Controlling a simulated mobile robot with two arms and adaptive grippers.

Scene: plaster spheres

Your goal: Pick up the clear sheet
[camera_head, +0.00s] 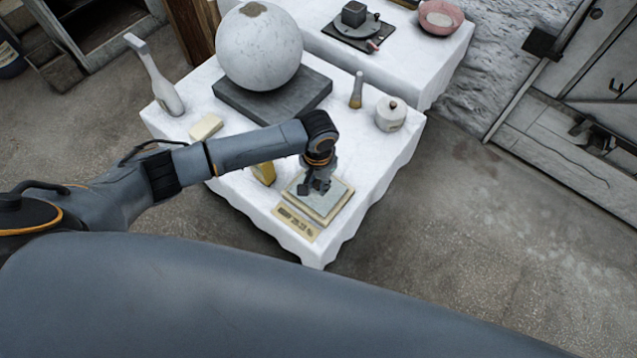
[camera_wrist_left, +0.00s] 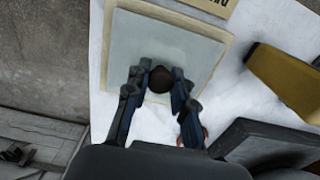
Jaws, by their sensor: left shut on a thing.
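The clear sheet (camera_head: 327,207) is a pale, glassy square lying over a cream board near the front corner of the white-draped table. It also shows in the left wrist view (camera_wrist_left: 143,43). A dark round knob (camera_wrist_left: 160,79) stands on it. My left gripper (camera_head: 317,188) points down over the sheet. In the wrist view its fingers (camera_wrist_left: 158,82) are on both sides of the knob, shut on it. I cannot tell any gap between sheet and board. My right gripper is not in view.
A cream placard (camera_head: 297,224) lies in front of the board. A yellow block (camera_head: 264,173) is close on the left. A large plaster sphere (camera_head: 259,46) rests on a dark slab (camera_head: 300,92) behind. A lidded white jar (camera_head: 391,114) and a brush (camera_head: 356,90) stand at the back right.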

